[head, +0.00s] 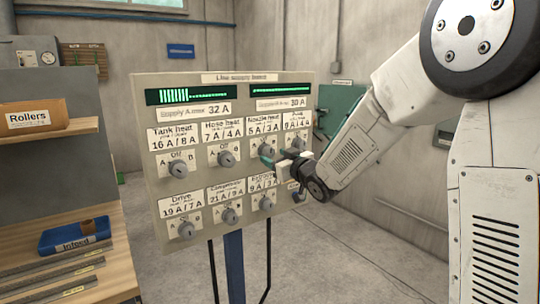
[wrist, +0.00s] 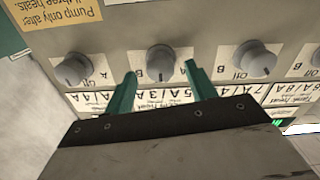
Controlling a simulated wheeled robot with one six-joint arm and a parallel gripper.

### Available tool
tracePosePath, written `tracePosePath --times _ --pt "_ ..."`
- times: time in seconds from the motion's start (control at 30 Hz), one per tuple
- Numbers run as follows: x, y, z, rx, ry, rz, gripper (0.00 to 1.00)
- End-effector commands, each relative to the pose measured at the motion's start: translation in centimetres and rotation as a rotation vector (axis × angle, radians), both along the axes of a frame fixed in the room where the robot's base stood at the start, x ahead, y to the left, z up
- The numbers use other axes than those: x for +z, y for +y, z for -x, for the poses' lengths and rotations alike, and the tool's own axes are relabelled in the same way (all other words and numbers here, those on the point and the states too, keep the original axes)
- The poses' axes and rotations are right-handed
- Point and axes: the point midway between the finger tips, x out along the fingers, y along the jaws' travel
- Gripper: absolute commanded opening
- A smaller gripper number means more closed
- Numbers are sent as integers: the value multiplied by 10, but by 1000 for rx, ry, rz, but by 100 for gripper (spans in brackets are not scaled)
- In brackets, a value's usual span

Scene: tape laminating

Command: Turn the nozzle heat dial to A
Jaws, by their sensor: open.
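The nozzle heat dial (wrist: 160,60) is a grey round knob under the 5A/3A label, the middle dial in the wrist view, which shows the panel upside down. In the head view the nozzle heat dial (head: 266,143) is partly hidden by my gripper. My gripper (wrist: 161,73) is open, its two teal fingers on either side of the dial's lower edge in the wrist view. In the head view my gripper (head: 268,157) is in front of the panel at that dial. Contact and the dial's exact pointer setting cannot be told; its A and B marks are partly covered.
The line supply board (head: 222,79) holds several similar dials close by, including the hose heat dial (head: 226,158) and tank heat dial (head: 177,169). A wooden shelf (head: 70,240) with a blue tray (head: 60,240) stands left. Open floor lies right of the panel.

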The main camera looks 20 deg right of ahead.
Motion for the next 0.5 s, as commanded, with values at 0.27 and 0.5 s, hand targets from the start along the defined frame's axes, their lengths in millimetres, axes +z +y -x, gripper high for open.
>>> tracePosePath --times 0.27,0.5 --pt "0 10 -32 0 1 0 56" --pt "0 11 -35 -1 1 0 56"
